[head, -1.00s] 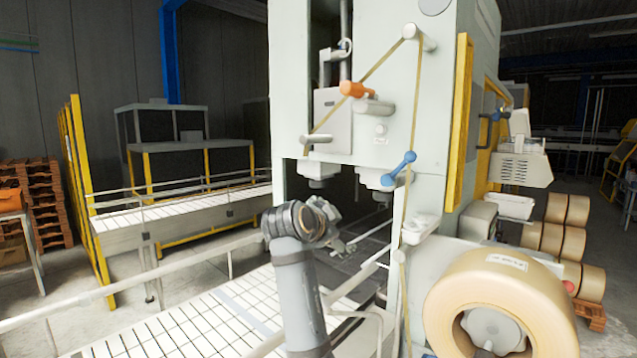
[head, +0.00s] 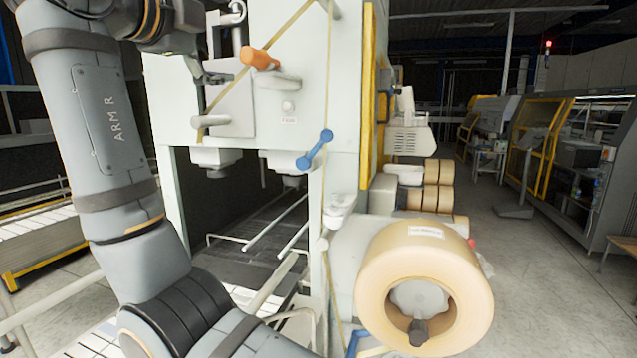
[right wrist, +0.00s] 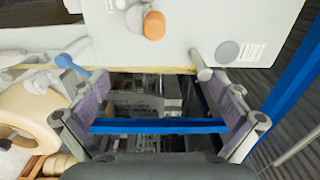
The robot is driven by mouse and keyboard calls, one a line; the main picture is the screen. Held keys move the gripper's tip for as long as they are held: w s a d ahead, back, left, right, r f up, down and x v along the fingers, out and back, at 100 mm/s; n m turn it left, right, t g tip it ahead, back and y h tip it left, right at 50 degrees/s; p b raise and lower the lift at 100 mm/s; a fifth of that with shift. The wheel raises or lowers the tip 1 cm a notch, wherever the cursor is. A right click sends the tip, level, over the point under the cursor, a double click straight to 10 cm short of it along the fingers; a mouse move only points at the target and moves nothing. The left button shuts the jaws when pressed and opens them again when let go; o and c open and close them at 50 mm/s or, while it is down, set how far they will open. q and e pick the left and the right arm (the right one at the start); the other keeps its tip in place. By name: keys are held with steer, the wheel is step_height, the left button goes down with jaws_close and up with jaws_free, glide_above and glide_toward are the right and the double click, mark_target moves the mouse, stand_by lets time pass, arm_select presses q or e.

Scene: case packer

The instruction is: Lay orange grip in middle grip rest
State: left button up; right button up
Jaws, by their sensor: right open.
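The orange grip (head: 260,58) is a short cylinder on the machine's pale front panel, just above a pale rounded peg (head: 275,80). It also shows end-on at the top of the right wrist view (right wrist: 154,25). My right gripper (head: 212,72) is at the upper left of the head view, left of the orange grip and apart from it in the picture. I cannot tell which part is the middle grip rest. My left gripper is not in view.
A blue grip (head: 315,150) sits lower right on the panel. A tan tape strand runs past the panel. A large tape roll (head: 425,290) stands at the front right. A dark opening with rails (head: 265,235) lies below the panel. Open floor (head: 540,290) is at the right.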

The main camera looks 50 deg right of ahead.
mark_target(246, 55)
steer(key=w+d, duration=0.2)
steer(key=w+d+f, duration=0.1)
steer(key=w+d, duration=0.1)
steer(key=shift+p+x, duration=0.3)
steer(key=shift+x, duration=0.55)
steer(key=shift+w+x, duration=0.2)
steer(key=shift+x, duration=1.3)
steer(key=shift+d+r, duration=0.1)
steer(key=shift+d, duration=0.15)
steer(key=shift+p+x, duration=0.35)
steer(key=shift+x, duration=0.6)
steer(key=shift+w, duration=0.15)
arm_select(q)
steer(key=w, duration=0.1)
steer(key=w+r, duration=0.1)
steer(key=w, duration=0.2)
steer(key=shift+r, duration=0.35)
arm_select(e)
steer(key=shift+d, duration=0.15)
